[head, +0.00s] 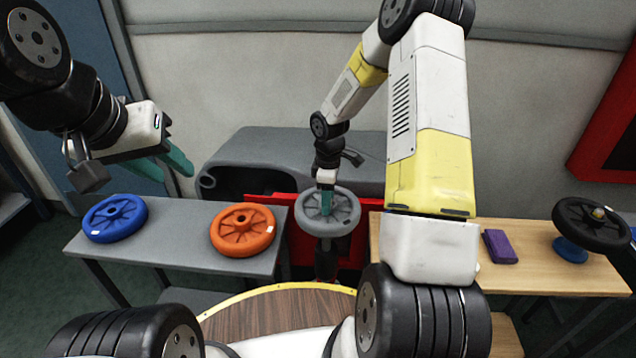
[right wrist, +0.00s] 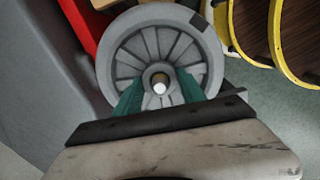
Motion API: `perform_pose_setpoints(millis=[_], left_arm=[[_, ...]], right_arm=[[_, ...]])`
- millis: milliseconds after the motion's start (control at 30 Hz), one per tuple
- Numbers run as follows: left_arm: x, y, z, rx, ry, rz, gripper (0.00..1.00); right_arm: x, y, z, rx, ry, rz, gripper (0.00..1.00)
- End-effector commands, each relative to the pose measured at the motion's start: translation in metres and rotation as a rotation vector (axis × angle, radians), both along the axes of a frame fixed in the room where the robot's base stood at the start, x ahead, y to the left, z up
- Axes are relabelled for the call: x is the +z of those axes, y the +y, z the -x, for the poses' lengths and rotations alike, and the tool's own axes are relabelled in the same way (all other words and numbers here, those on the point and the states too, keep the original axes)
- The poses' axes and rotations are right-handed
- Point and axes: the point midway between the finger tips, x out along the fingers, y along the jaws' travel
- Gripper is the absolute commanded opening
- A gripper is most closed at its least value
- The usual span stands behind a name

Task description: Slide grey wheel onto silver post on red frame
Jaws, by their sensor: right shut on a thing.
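The grey wheel (head: 342,226) is in front of the red frame (head: 288,240), between the two tables in the head view. My right gripper (head: 326,205) reaches down to it. In the right wrist view my right gripper (right wrist: 160,95) has its teal fingers shut on the hub of the grey wheel (right wrist: 133,30). A bright round tip, seemingly the silver post (right wrist: 160,87), shows in the hub hole. How deep it sits in the wheel cannot be told. The red frame also shows at upper left there. My left gripper (head: 172,165) is empty and open, raised above the grey table.
A blue wheel (head: 115,218) and an orange wheel (head: 243,230) lie on the grey table (head: 180,215). The wooden table (head: 420,250) holds a purple block (head: 499,246) and a black wheel (head: 590,225) on a blue base. A round yellow-edged wooden top (head: 270,315) is nearby.

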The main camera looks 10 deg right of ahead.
Motion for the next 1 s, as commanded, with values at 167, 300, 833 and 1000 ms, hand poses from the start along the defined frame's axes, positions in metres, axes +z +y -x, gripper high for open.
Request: perform_pose_setpoints(millis=[167,300,833,1000], left_arm=[[0.0,0.0,0.0,0.0,0.0,0.0,0.36],[0.0,0.0,0.0,0.0,0.0,0.0,0.36],[0.0,0.0,0.0,0.0,0.0,0.0,0.36],[0.0,0.0,0.0,0.0,0.0,0.0,0.36]], right_arm=[[0.0005,0.0003,-0.0008,0.0,-0.002,0.0,0.0],[0.0,0.0003,-0.0008,0.0,-0.002,0.0,0.0],[-0.0024,0.0003,-0.0008,0.001,-0.002,0.0,0.0],[-0.0024,0.0003,-0.0008,0.0,-0.002,0.0,0.55]])
